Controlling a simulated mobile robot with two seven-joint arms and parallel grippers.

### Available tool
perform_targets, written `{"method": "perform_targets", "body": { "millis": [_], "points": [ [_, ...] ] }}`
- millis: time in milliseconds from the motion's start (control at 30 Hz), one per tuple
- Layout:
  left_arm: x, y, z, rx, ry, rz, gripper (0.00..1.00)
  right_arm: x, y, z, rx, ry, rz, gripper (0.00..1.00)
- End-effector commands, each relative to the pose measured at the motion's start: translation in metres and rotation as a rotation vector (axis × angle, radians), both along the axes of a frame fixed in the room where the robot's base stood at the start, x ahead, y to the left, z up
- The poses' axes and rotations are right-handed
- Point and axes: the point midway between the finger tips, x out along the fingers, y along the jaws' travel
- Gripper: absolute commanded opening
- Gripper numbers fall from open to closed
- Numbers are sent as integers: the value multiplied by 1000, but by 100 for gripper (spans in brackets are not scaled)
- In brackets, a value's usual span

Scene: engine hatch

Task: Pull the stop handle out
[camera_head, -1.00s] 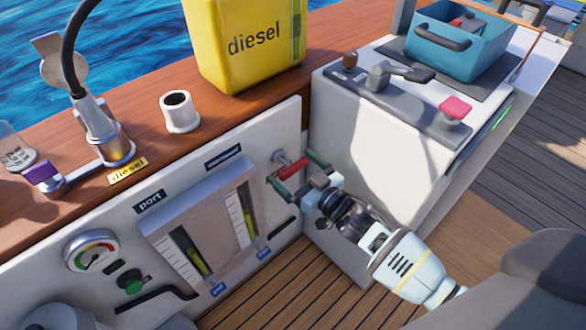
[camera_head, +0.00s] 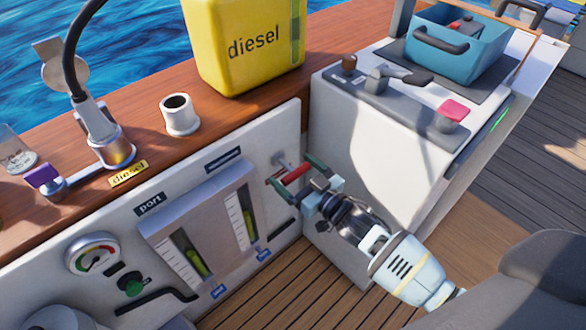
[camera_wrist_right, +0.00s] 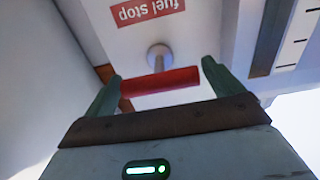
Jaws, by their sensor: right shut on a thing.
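The stop handle (camera_head: 296,173) is a red crossbar on a pale round shaft that comes out of the white panel. It also shows in the right wrist view (camera_wrist_right: 160,83), under a red "fuel stop" label (camera_wrist_right: 147,11). My right gripper (camera_head: 298,176) is shut on the red bar, with one green finger at each end of it. In the right wrist view the fingers (camera_wrist_right: 160,82) stand at both ends of the bar, and a length of shaft shows between bar and panel. My left gripper is in neither view.
Two level gauges (camera_head: 215,230) sit on the panel left of the handle. A white console (camera_head: 365,150) stands close on the right of my gripper. A yellow diesel can (camera_head: 250,45) stands on the wooden ledge above. Plank floor lies open below.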

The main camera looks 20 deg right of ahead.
Motion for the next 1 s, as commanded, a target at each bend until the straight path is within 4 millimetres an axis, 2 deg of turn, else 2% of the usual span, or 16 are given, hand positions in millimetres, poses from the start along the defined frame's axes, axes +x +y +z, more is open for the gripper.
{"method": "perform_targets", "body": {
  "millis": [33, 200, 600, 633, 667, 1000],
  "points": [
    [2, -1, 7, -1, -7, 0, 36, -9, -3, 1, 1, 4, 1, 51],
    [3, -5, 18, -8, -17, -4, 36, -30, -10, 1, -1, 4, 1, 51],
    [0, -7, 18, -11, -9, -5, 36, -37, -13, -2, -2, 5, 1, 51],
    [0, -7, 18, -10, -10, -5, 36, -37, -13, -3, -2, 5, 1, 96],
    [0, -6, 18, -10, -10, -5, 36, -37, -13, -3, -2, 5, 1, 100],
    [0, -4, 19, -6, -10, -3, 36, -42, -15, -1, -1, 3, 0, 100]
  ]
}}
